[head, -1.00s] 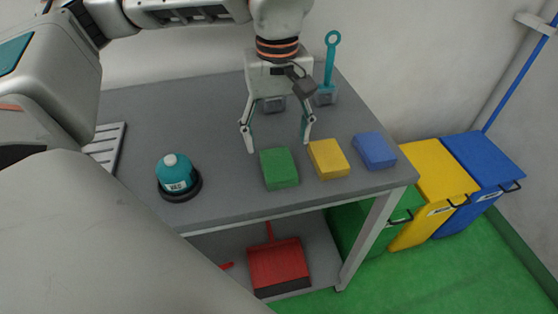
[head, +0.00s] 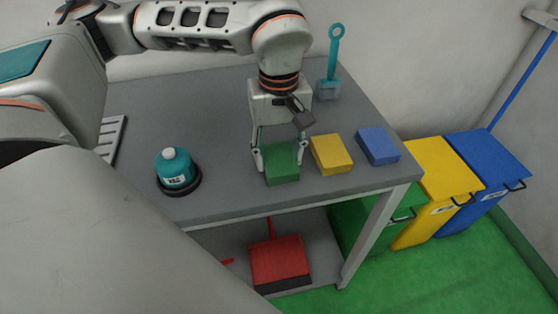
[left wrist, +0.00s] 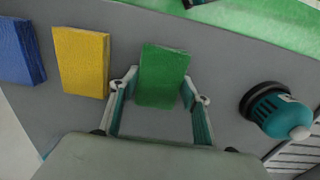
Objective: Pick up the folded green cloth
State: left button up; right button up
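The folded green cloth (head: 282,166) lies flat near the front edge of the grey table (head: 225,205); it also shows in the left wrist view (left wrist: 162,75). My left gripper (head: 280,158) is low over it, pointing down, with one finger on each side of the cloth. In the left wrist view its fingertips (left wrist: 161,76) sit very close to the two side edges of the cloth. I cannot tell whether both fingers press on it. My right gripper is not in view.
A yellow cloth (head: 331,155) and a blue cloth (head: 378,146) lie to the right. Bins stand right of the table; a red dustpan (head: 279,263) is on the shelf below.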

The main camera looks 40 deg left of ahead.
aim_at(279, 158)
pick_arm(q)
jog(key=shift+c, duration=0.2)
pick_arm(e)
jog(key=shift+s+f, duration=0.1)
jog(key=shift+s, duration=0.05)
pick_arm(q)
jog(key=shift+r, duration=0.55)
notch_tip(279, 158, up, 19)
jog(key=p, duration=0.3)
jog(key=shift+p, duration=0.3)
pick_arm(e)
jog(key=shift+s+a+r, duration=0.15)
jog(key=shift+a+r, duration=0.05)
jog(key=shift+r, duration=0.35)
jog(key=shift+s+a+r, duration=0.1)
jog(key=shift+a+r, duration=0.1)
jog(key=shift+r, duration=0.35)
